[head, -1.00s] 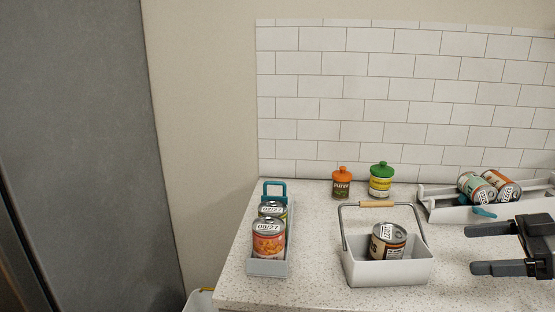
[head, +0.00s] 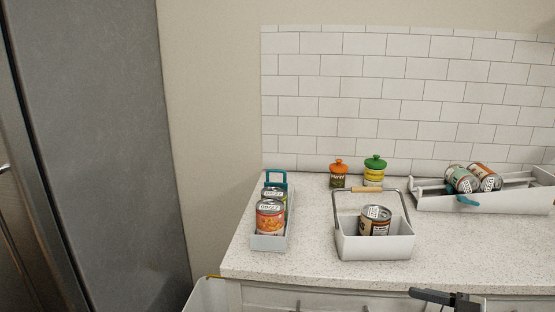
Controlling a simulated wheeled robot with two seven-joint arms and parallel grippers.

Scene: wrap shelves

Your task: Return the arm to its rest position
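My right gripper (head: 432,300) is at the bottom edge, right of centre, in front of the counter's front edge. One dark finger shows clearly, spread out from the hand; the other is cut off by the frame. Nothing shows in its grasp. It is apart from every object on the counter. My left gripper is not in view.
A grey basket (head: 376,247) with a raised handle holds a can (head: 375,222). A narrow bin (head: 268,243) at left holds two cans. Orange-lidded (head: 338,175) and green-lidded (head: 374,171) jars stand behind. A grey rack (head: 490,203) at right holds two tilted cans.

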